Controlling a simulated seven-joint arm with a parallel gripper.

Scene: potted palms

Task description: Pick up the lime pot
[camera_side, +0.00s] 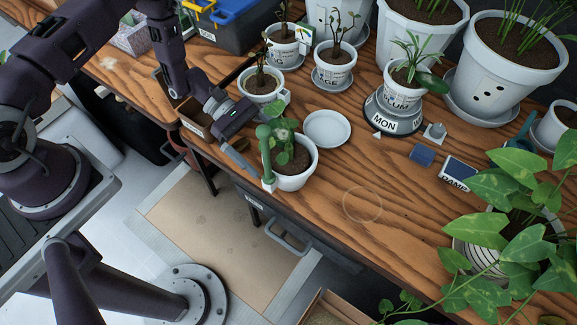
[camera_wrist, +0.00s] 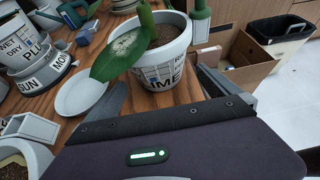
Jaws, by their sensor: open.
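The lime pot (camera_side: 297,178) is a white pot with dark soil and broad green leaves, upright near the table's front edge. In the wrist view the lime pot (camera_wrist: 165,68) shows most of the word LIME on its side. A green round-topped stick (camera_side: 266,152) stands at its left side in the side view; it also shows at the pot's right in the wrist view (camera_wrist: 200,22). My gripper (camera_side: 252,148) is open and empty, low beside the pot. In the wrist view its fingers point at the pot, one toward each side; contact cannot be told.
An empty white saucer (camera_side: 327,129) lies behind the pot. A labelled pot (camera_side: 262,84) stands close by my wrist. A large leafy plant (camera_side: 500,210) fills the right. Table is clear right of the pot.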

